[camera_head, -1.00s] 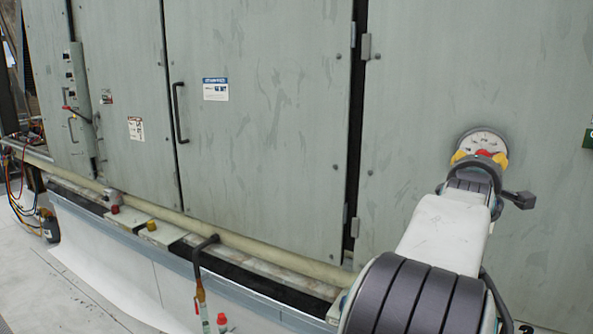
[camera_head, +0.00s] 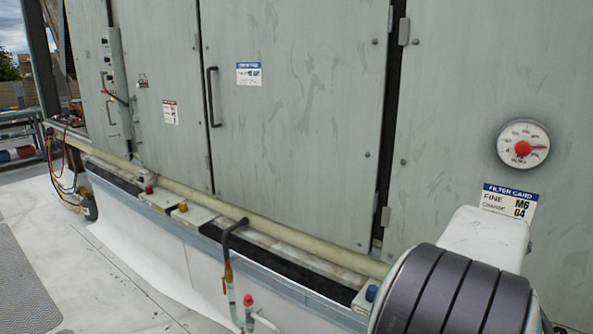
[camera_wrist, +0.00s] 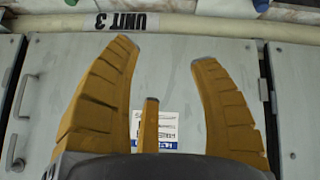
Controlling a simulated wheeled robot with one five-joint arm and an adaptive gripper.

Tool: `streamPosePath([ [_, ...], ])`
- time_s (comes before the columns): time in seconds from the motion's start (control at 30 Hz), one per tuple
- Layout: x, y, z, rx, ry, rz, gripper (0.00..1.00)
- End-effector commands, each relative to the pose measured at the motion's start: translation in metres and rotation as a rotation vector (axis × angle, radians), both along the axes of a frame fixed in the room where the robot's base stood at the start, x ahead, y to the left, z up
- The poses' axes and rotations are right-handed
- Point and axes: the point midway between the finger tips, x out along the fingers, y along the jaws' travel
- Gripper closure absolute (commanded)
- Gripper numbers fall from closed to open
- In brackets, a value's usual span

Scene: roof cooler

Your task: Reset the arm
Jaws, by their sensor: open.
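My gripper (camera_wrist: 163,85) shows in the wrist view with its yellow fingers spread wide and nothing between them. Behind the fingers is a grey-green cabinet door with a white and blue label (camera_wrist: 155,130), and the picture is upside down. In the head view my arm is folded low at the right, and the gripper itself is out of sight there. A round dial gauge (camera_head: 523,144) with a red hub and pointer is mounted on the right-hand panel. A filter card (camera_head: 509,204) reading "FINE M6" is just below it, partly behind my arm.
A pale pipe (camera_head: 262,226) runs along the cabinet base. A black door handle (camera_head: 211,97) sticks out. Loose cables (camera_head: 62,180) hang at the left. Floor at lower left is clear.

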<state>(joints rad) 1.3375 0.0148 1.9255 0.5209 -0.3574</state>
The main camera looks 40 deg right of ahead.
Motion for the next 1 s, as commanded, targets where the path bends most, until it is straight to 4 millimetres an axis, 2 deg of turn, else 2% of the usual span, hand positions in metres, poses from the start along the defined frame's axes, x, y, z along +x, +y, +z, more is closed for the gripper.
streamPosePath([
  [0.03,-0.003,0.027,-0.019,0.099,-0.025,-0.058,0.44],
  [0.1,0.001,0.07,-0.04,0.232,-0.044,-0.112,0.44],
  [0.17,0.008,0.108,-0.053,0.327,-0.043,-0.131,0.44],
  [0.2,0.014,0.134,-0.06,0.382,-0.031,-0.128,0.44],
  [0.27,0.022,0.173,-0.067,0.452,-0.003,-0.098,0.44],
  [0.3,0.027,0.199,-0.071,0.488,0.025,-0.058,0.44],
  [0.4,0.036,0.251,-0.074,0.532,0.091,0.077,0.44],
  [0.5,0.043,0.289,-0.075,0.531,0.134,0.214,0.44],
  [0.7,0.055,0.348,-0.066,0.484,0.181,0.495,0.44],
  [1.0,0.071,0.405,-0.039,0.396,0.176,0.845,0.44],
])
